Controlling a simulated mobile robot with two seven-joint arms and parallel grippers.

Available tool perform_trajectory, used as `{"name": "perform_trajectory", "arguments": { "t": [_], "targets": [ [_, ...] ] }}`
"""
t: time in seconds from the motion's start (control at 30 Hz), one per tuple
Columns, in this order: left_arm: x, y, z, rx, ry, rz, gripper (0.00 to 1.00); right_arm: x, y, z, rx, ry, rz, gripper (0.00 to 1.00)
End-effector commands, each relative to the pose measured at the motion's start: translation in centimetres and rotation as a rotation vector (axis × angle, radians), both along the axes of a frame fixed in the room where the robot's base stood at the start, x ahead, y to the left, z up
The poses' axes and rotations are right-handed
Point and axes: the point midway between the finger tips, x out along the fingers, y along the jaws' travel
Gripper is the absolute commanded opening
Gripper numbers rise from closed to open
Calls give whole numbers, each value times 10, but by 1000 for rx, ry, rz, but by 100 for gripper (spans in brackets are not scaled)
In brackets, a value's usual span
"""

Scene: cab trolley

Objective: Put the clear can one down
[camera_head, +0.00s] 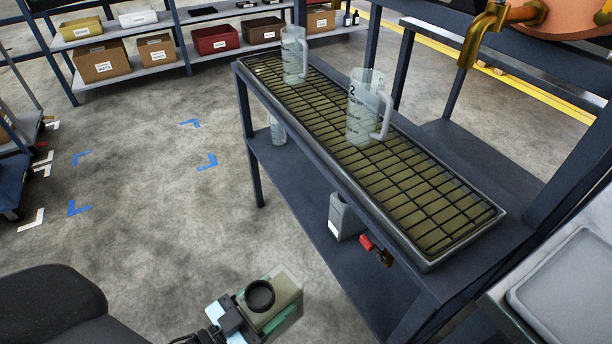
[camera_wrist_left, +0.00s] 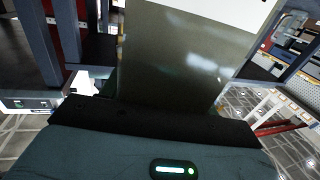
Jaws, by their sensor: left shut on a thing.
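The clear can (camera_head: 287,292) is a boxy, see-through greenish container with a round black cap. My left gripper (camera_head: 250,314) is shut on it, low in the head view. It is held over the open floor, left of the bench and apart from it. In the left wrist view the can (camera_wrist_left: 185,60) shows as a large grey-green wall right in front of the gripper; the fingertips are hidden there. My right gripper is not in view.
A dark bench carries a long grated drip tray (camera_head: 440,215) with two clear measuring jugs (camera_head: 361,118) (camera_head: 292,62). A grey can (camera_head: 345,217) and a red-handled tap (camera_head: 368,243) are lower down. Blue marks (camera_head: 78,207) lie on free floor at left; shelves with boxes stand behind.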

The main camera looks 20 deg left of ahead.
Motion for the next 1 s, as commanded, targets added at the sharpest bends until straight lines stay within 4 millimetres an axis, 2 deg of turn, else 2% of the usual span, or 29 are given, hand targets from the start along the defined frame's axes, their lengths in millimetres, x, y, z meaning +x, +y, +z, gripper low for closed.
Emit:
{"name": "perform_trajectory", "arguments": {
  "t": [0.03, 0.2, 0.4, 0.5, 0.7, 1.0],
  "targets": [
    [14, -1, 21, -9, -17, 39, 19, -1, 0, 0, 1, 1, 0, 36],
    [48, 6, 74, -10, -17, 180, 19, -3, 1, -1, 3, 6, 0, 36],
    [66, 17, 128, -9, -16, 315, 19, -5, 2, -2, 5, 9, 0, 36],
    [69, 21, 146, -6, -13, 359, 19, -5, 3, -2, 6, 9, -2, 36],
    [70, 26, 163, -2, -8, 399, 19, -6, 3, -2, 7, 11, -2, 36],
    [70, 26, 163, -1, -7, 402, 19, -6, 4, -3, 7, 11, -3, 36]
  ]
}}
